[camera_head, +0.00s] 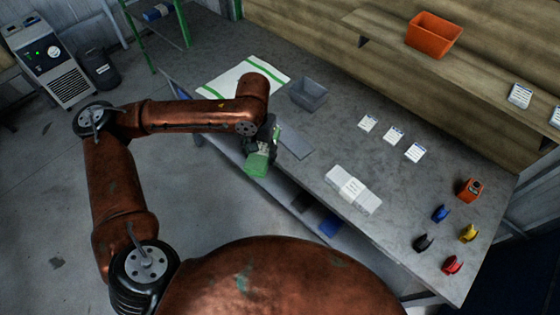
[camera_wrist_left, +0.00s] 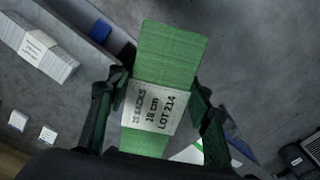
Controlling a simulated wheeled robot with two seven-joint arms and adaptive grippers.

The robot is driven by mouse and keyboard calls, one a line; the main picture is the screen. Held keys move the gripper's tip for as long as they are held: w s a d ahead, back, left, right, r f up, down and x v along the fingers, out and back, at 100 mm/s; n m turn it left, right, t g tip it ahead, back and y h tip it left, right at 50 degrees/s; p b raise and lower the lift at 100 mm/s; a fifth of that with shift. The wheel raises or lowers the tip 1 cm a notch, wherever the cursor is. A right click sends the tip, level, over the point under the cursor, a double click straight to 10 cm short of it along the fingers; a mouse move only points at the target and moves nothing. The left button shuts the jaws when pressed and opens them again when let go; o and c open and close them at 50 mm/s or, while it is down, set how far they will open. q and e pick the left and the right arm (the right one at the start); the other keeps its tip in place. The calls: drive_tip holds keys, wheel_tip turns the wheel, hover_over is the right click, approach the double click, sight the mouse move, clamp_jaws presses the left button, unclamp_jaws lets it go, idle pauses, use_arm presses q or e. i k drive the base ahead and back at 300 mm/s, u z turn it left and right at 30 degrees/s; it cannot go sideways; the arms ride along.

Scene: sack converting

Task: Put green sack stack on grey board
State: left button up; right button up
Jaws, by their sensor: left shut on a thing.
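The green sack stack (camera_head: 257,164) is a thick bundle with a white paper band. In the left wrist view the stack (camera_wrist_left: 168,58) has a band that reads "15 SACKS 18 cm LOT 214". My left gripper (camera_head: 265,146) is shut on it, with a finger on each side of the band in the wrist view (camera_wrist_left: 157,108). In the head view the stack appears at the table's front edge, left of the grey board. The grey board (camera_head: 296,142) is a flat plate on the table, bare where it shows, partly hidden by my gripper. My right gripper is not in view.
On the table (camera_head: 325,150) are a grey bin (camera_head: 309,94), a white banded stack (camera_head: 353,189), several cards (camera_head: 393,135), an orange device (camera_head: 469,190) and several coloured clips (camera_head: 467,232). A white green-striped sheet (camera_head: 243,78) lies behind my arm. A shelf runs below the front edge.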

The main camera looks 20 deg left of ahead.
sight(289, 138)
drive_tip(key=z, duration=0.25)
drive_tip(key=k, duration=0.2)
drive_tip(key=u, duration=0.95)
drive_tip(key=i, duration=1.1)
drive_tip(key=z, duration=0.9)
